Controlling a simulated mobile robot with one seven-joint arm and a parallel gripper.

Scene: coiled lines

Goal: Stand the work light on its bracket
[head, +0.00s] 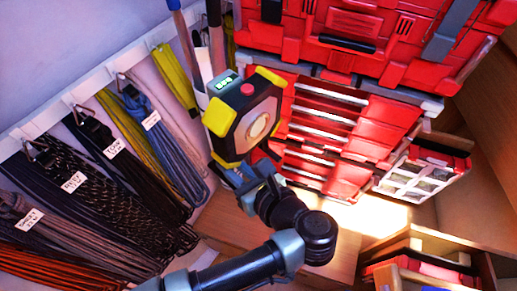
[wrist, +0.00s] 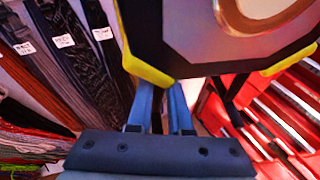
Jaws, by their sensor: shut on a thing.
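The work light (head: 243,118) is a boxy black and grey lamp with yellow corner guards, a round lens and a small green display. It is held up in the air, tilted, in front of the red drawers. It also fills the top of the wrist view (wrist: 205,45). My gripper (head: 238,178) is below it, shut on it; its blue fingers (wrist: 165,105) reach up to the lamp's lower edge. The exact grip point is hidden. A dark bar (wrist: 232,98) beside the fingers may be the lamp's bracket; I cannot tell for sure.
A red drawer chest (head: 330,125) stands behind the light, under a large red toolbox (head: 350,40). Coiled cords and ropes (head: 110,190) hang from a wall rail at left. A wooden surface (head: 345,240) below has a brightly lit bare patch. An open box (head: 425,240) stands at lower right.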

